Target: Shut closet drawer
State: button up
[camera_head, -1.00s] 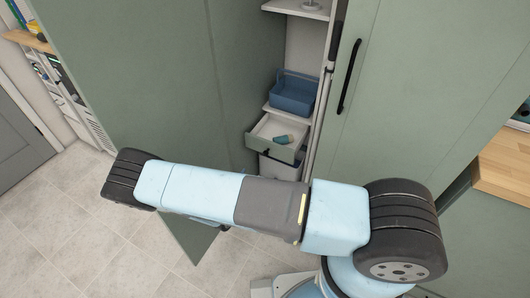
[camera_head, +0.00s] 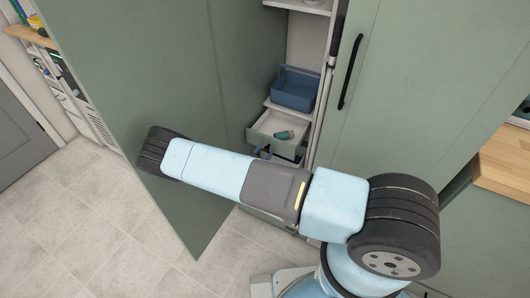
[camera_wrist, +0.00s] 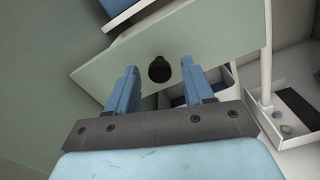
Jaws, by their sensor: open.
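The closet drawer (camera_head: 262,128) stands pulled out inside the open closet, with a small teal item (camera_head: 284,134) in it. In the wrist view its pale green front (camera_wrist: 215,48) fills the upper middle, tilted, with a round black knob (camera_wrist: 159,69). My gripper (camera_wrist: 160,80) is open and empty, its two blue fingers pointing at the front, one on each side of the knob in the picture. I cannot tell whether they touch it. In the head view my arm hides most of the gripper; a bit of it shows at the drawer front.
A blue basket (camera_head: 294,90) sits on the shelf above the drawer. A large green closet door (camera_head: 150,80) stands open at left; another door with a black handle (camera_head: 350,72) is at right. A wooden counter (camera_head: 508,160) is at far right. The tiled floor (camera_head: 90,225) at left is clear.

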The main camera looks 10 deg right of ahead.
jog(key=shift+c, duration=0.3)
grip_shut()
dwell(0.3)
